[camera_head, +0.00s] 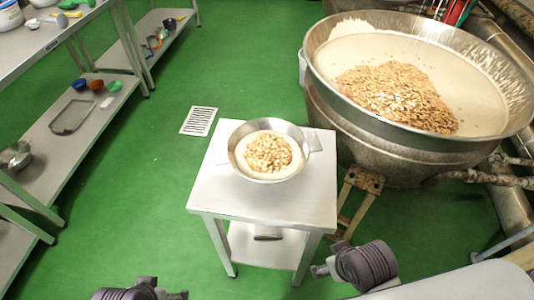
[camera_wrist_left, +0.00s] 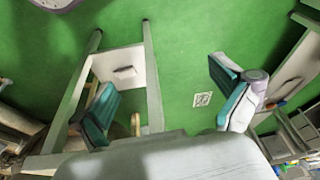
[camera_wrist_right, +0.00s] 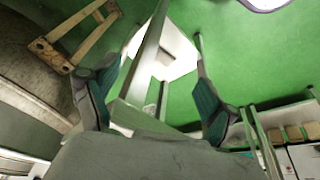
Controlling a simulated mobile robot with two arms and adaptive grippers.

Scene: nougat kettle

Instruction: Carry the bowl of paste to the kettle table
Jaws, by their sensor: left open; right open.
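The metal bowl of pale paste (camera_head: 267,151), with nuts heaped in the middle, stands upright on a small white table (camera_head: 225,196). This table is right beside the big kettle (camera_head: 345,125). My left gripper (camera_head: 165,289) is at the bottom edge of the head view, in front of the table and apart from the bowl. My right gripper (camera_head: 326,262) is near the table's front right corner, also apart from the bowl. Both are open and empty, as the left wrist view (camera_wrist_left: 170,100) and right wrist view (camera_wrist_right: 150,100) show. Neither wrist view shows the bowl.
The kettle holds pale mass with nuts. The small table's lower shelf carries a dark object (camera_head: 268,237). Shelved benches (camera_head: 75,125) with small bowls and tools line the left. A floor drain (camera_head: 198,121) lies in the green floor, which is clear between benches and table.

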